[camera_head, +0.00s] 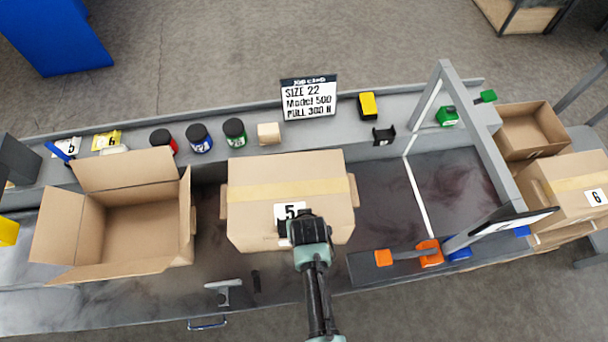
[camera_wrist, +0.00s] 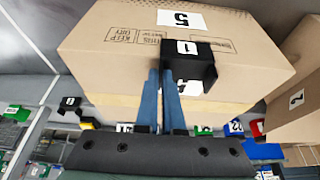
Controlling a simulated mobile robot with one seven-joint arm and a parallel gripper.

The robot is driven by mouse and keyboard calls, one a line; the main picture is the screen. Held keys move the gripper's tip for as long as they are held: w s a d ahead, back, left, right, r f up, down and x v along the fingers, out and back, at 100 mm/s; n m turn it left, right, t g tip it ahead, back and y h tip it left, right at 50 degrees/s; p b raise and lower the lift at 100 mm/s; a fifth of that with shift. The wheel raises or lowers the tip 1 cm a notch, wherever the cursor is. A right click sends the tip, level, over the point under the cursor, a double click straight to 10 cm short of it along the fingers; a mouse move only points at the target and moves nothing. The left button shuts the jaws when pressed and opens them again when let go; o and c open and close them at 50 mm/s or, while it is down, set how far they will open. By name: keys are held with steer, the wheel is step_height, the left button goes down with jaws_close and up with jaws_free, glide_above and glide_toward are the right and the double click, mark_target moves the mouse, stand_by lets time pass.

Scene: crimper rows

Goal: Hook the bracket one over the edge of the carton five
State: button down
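Carton five (camera_head: 255,215) is a closed brown box with beige tape and a white "5" label, in the middle of the bench. It fills the upper part of the wrist view (camera_wrist: 110,55), its label upside down. Bracket one (camera_wrist: 205,58) is a black angled piece with a white "1" label, in front of the carton's printed face. My gripper (camera_wrist: 163,75) has its two blue fingers close together on the bracket's left part. In the head view my gripper (camera_head: 292,228) is over the carton's near side beside the label. Whether the bracket touches the carton is hidden.
An open empty carton (camera_head: 70,225) stands at left. Paint-like jars (camera_head: 199,138), a small box (camera_head: 268,133) and another black bracket (camera_head: 384,136) sit on the back ledge. A grey frame (camera_head: 480,140) stands at right. A T-shaped grey piece (camera_head: 223,287) lies near the front edge.

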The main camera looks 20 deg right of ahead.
stand_by(0.4)
steer(key=c, duration=1)
jaws_free()
steer(key=shift+o, duration=0.2)
steer(key=v, duration=1.3)
steer(key=shift+w+a, duration=0.1)
